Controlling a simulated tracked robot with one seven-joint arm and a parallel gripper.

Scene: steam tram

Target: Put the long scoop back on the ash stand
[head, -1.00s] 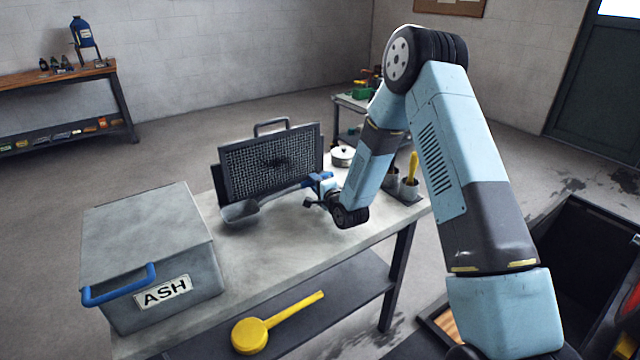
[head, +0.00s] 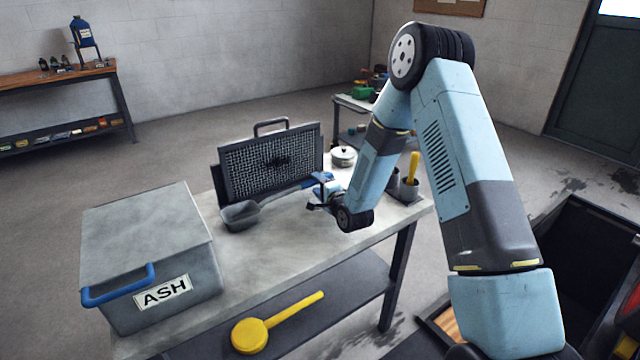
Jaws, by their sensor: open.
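The long scoop has a grey pan (head: 240,215) and a thin handle that runs right to a blue grip (head: 318,179). It lies in front of the upright mesh screen, with its pan on or just above the grey top of the ash stand (head: 262,262); I cannot tell whether it touches all along. My gripper (head: 318,194) is open at the blue grip end of the scoop, low over the stand. My wrist partly hides the fingers, so any contact with the grip is unclear.
A lidded grey ASH box (head: 150,245) with a blue handle stands at the left. Behind the scoop is the framed mesh screen (head: 270,160). A white lidded pot (head: 343,156) and cups stand at the right. A yellow ladle-like tool (head: 250,335) lies on the lower shelf.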

